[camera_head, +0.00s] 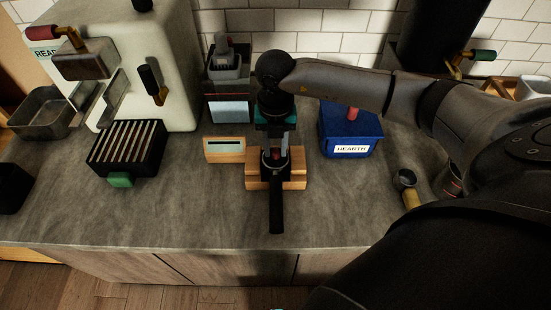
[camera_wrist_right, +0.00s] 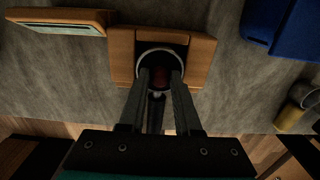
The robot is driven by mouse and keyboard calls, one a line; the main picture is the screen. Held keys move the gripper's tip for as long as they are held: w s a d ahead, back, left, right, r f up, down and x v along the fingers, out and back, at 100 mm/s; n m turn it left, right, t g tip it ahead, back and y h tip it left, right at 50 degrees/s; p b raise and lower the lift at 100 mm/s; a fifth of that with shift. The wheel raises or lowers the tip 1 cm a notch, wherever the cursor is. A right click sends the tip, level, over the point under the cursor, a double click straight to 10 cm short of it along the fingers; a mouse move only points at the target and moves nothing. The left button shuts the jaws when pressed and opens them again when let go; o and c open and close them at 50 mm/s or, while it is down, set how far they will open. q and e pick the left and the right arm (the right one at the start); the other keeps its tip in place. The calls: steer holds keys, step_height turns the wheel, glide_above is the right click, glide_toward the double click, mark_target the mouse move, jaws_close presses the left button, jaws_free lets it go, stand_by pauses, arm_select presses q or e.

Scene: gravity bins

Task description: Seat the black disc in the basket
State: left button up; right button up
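The basket (camera_head: 266,167) is a round metal-rimmed cup in a light wooden stand, with a black handle (camera_head: 277,208) pointing to the front of the counter. It also shows in the right wrist view (camera_wrist_right: 140,56), with a dark inside. My right gripper (camera_head: 275,150) points straight down, its two fingertips (camera_wrist_right: 161,75) inside the rim's outline and spaced apart. A small dark red piece (camera_wrist_right: 160,78) shows between them; whether they grip it is unclear. The black disc cannot be made out separately; the fingers and shadow hide much of the basket. My left gripper is out of view.
A small wooden display block (camera_head: 224,156) stands just left of the stand. A black slatted tray (camera_head: 127,148) lies left. The front-left counter is clear.

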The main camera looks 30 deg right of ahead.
steer(key=o, duration=0.4)
steer(key=shift+o, duration=0.2)
